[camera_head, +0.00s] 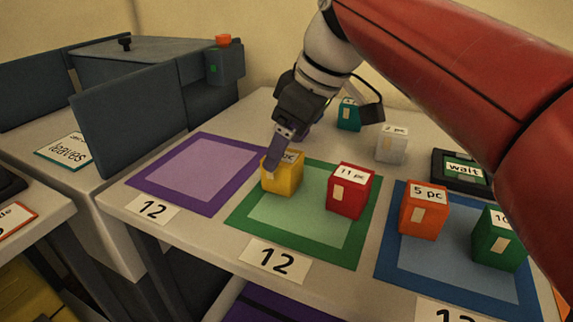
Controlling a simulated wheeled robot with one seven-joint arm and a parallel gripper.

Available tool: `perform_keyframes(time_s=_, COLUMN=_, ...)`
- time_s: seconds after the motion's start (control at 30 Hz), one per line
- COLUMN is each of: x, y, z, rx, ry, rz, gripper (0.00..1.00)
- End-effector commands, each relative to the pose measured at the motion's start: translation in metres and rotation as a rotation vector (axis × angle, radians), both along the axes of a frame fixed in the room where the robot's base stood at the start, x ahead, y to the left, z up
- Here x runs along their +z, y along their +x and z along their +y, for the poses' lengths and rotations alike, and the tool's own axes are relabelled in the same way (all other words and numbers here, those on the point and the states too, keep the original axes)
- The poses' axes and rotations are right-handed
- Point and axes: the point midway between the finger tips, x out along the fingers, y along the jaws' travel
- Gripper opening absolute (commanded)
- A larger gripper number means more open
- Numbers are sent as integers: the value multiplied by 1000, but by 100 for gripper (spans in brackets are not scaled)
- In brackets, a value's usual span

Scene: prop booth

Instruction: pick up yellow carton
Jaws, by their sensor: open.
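The yellow carton (283,180) stands upright on the green-bordered mat (243,218), near its back left corner. Its top label is partly hidden by my gripper. My gripper (276,160) is open, pointing down at the top of the yellow carton. A finger overlaps the carton's upper left edge in the picture; I cannot tell whether it touches. The far side of the carton and the other finger are hidden.
A red carton (350,192) stands close to the right on the same mat. An orange carton (424,211) and a green carton (497,240) stand on the blue mat (393,245). The purple mat (204,173) is empty. Teal (348,116) and white (391,147) cartons stand behind.

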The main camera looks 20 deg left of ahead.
Motion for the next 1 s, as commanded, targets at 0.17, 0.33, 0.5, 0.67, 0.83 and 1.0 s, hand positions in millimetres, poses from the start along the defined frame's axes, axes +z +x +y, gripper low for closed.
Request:
perform_keyframes(time_s=0.17, x=-23, y=3, z=6, rx=1, ry=-2, rz=3, gripper=75)
perform_keyframes(time_s=0.33, x=-47, y=5, z=15, rx=2, ry=-2, rz=3, gripper=75)
perform_keyframes(time_s=0.5, x=-56, y=6, z=19, rx=0, ry=-1, rz=1, gripper=75)
perform_keyframes(time_s=0.67, x=-55, y=6, z=19, rx=0, ry=-1, rz=0, gripper=75)
perform_keyframes(time_s=0.83, x=-55, y=6, z=19, rx=0, ry=-1, rz=0, gripper=56)
perform_keyframes(time_s=1.0, x=-55, y=6, z=19, rx=0, ry=0, rz=0, gripper=34)
